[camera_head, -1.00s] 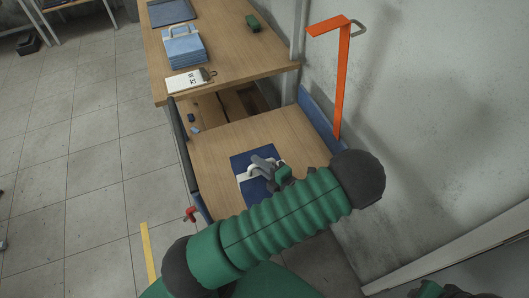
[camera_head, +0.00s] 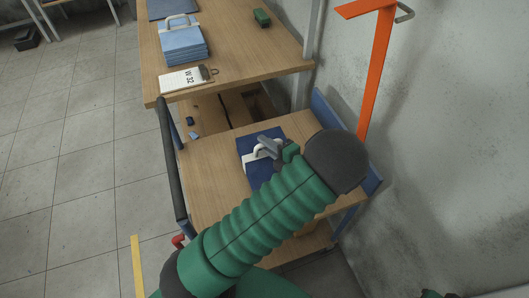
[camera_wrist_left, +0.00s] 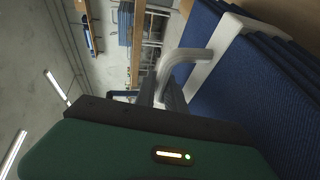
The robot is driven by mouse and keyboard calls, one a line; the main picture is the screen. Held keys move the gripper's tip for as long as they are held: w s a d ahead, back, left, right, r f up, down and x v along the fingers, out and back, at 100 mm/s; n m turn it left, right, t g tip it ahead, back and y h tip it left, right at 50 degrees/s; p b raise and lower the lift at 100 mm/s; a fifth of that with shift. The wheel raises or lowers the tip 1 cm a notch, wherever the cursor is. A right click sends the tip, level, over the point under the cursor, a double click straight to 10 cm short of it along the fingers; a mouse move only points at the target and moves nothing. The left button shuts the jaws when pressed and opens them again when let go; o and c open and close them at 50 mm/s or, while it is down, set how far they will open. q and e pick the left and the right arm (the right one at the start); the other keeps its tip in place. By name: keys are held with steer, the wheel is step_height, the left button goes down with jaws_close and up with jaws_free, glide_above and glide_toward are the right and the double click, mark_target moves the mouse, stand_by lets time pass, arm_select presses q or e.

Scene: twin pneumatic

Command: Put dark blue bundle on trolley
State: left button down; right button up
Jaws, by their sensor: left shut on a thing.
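The dark blue bundle (camera_head: 246,143) has a white strap with a raised handle. In the head view it appears over the wooden deck of the trolley (camera_head: 202,182), near the deck's far edge. My left gripper (camera_head: 270,149) is shut on the strap handle, and my green arm hides part of the bundle and deck. In the left wrist view the dark blue bundle (camera_wrist_left: 240,95) shows stacked folded layers beside the gripper fingers (camera_wrist_left: 168,92). I cannot tell whether the bundle touches the deck.
A wooden table (camera_head: 235,60) behind the trolley holds a light blue bundle (camera_head: 182,42), a tag card (camera_head: 182,79) and a green block (camera_head: 262,18). An orange post (camera_head: 376,70) stands by the wall at right. The trolley's dark handle bar (camera_head: 170,160) runs along its left.

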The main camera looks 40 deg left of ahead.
arm_select(q)
steer(key=shift+a+f, duration=0.15)
steer(key=shift+f, duration=0.45)
steer(key=shift+s+r, duration=0.15)
steer(key=shift+r, duration=0.15)
steer(key=c, duration=1.8)
jaws_free()
steer(key=shift+d+f, duration=0.1)
steer(key=shift+d, duration=0.15)
steer(key=o, duration=0.4)
